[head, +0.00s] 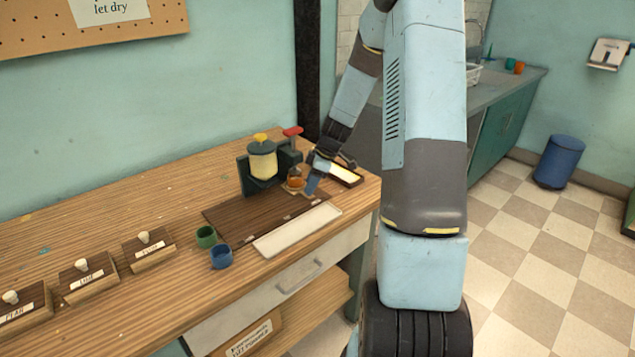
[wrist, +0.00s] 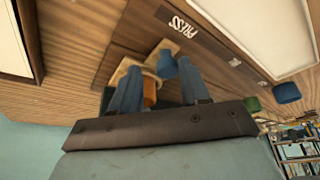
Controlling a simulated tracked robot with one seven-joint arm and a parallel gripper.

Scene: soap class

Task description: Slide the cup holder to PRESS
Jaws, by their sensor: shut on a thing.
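The cup holder (wrist: 157,58) is a light wooden piece on the dark brown board (head: 238,222), partly hidden by my fingers in the wrist view. An orange cup (head: 295,182) stands in it; it also shows between my fingers in the wrist view (wrist: 150,93). My gripper (head: 312,184) reaches down at the right end of the board, with its blue fingers (wrist: 158,82) shut on the cup holder. The white PRESS label (wrist: 186,27) lies on the board close to the holder. Exact alignment with the label is hard to tell.
A dark green dispenser with a cream tank (head: 262,164) and a red-topped press (head: 292,131) stand behind the board. A white tray (head: 297,231) lies in front. A green cup (head: 206,237) and a blue cup (head: 221,257) stand left. Several knobbed blocks (head: 149,248) are farther left.

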